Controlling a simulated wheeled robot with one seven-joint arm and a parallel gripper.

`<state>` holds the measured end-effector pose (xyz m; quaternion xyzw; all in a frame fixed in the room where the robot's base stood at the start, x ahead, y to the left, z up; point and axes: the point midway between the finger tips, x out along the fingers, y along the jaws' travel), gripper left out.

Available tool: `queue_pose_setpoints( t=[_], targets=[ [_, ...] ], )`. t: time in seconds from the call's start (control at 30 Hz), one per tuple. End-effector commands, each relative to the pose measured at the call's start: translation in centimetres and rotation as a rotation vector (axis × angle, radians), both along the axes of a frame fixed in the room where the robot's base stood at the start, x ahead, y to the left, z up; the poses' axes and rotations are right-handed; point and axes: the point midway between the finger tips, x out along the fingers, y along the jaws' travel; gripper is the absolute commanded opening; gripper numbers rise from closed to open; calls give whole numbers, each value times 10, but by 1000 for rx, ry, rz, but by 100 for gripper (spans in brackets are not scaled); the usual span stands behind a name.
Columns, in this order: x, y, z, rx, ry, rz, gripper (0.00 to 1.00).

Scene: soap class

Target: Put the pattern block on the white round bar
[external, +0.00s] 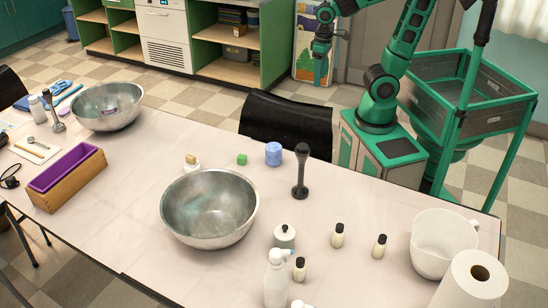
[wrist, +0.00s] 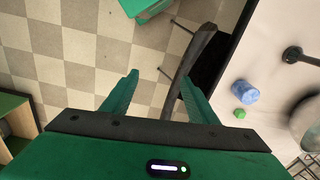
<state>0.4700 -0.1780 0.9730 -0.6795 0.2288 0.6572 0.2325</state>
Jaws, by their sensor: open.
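A small green block (external: 241,159), probably the pattern block, sits on the table beside a blue cylinder (external: 273,154). A white round piece (external: 191,168), probably the white round bar, lies behind the large steel bowl, with a small yellowish block (external: 191,158) seeming to rest on it. The green block also shows in the wrist view (wrist: 239,114), as does the blue cylinder (wrist: 245,92). My gripper (wrist: 160,76) is open and empty over the floor, apart from both and beyond the table edge. It also shows in the external view (external: 321,66), raised behind the chair.
A steel bowl (external: 210,208) stands in front of the white piece. A dark upright tool (external: 301,171) stands right of the blue cylinder. A black chair (external: 285,125) is at the far edge. Bottles (external: 338,236) and a white pot (external: 440,245) fill the right side.

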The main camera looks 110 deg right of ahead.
Motion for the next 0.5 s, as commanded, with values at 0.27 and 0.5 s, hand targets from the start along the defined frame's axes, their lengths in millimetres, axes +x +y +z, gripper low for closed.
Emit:
queue_pose_setpoints(
  t=[0.27,0.5],
  targets=[
    [-51,5,1,14,35,105,54],
    [-53,5,1,14,38,109,54]
  ],
)
